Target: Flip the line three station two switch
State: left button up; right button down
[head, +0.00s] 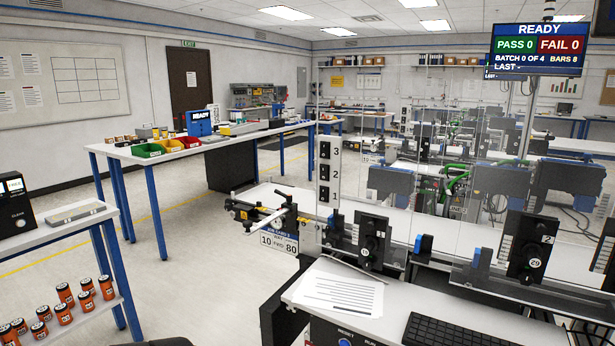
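A white upright panel (329,201) marked 3, 2 and 1 from top to bottom stands at the near line, left of centre. A small black switch (324,172) sits beside the number 2; its lever position is too small to tell. Farther back, a similar, smaller pale panel (405,117) stands by another line, its markings unreadable. I cannot tell which panel belongs to line three. Neither of my grippers is in view.
A near bench holds papers (338,293) and a keyboard (455,332). Black fixtures (370,240) stand along the near line, with clear screens behind. A blue-legged table (225,142) carries coloured bins. Grey floor (190,255) lies open at the left.

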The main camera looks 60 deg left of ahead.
aim_at(324, 169)
jog(key=u, duration=1.75)
